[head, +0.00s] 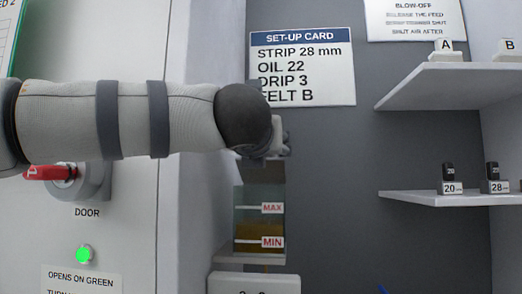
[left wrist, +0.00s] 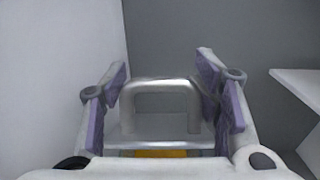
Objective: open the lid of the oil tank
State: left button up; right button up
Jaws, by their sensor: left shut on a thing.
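The oil tank (head: 259,222) is a clear box on a small shelf, with MAX and MIN marks and amber oil near the MIN mark. In the left wrist view, a pale handle (left wrist: 160,86) stands on a light plate, the lid (left wrist: 155,130); a strip of yellow oil shows below its edge. My left gripper (head: 272,150) is above the tank in the head view. In the wrist view the gripper (left wrist: 168,95) is shut on the handle, its fingers at the two sides. My forearm and hand hide much of the lid, so its tilt is unclear. My right gripper is not in view.
A white cabinet with a red door handle (head: 50,172) and a lit green lamp (head: 84,253) stands at the left. A set-up card (head: 320,85) hangs behind my arm. Two white shelves (head: 430,88) with small labelled items jut out at the right. A white box (head: 253,284) is below the tank.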

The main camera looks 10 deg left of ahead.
pick_arm(q)
jog(key=shift+a+r, duration=0.1)
jog(key=shift+r, duration=0.75)
jog(key=o, duration=1.7)
jog(key=shift+w, duration=0.1)
jog(key=shift+f, duration=0.3)
jog(key=shift+s+f, duration=0.1)
jog(key=shift+s, duration=0.2)
jog(key=s, duration=1.1)
jog(key=shift+s, duration=0.25)
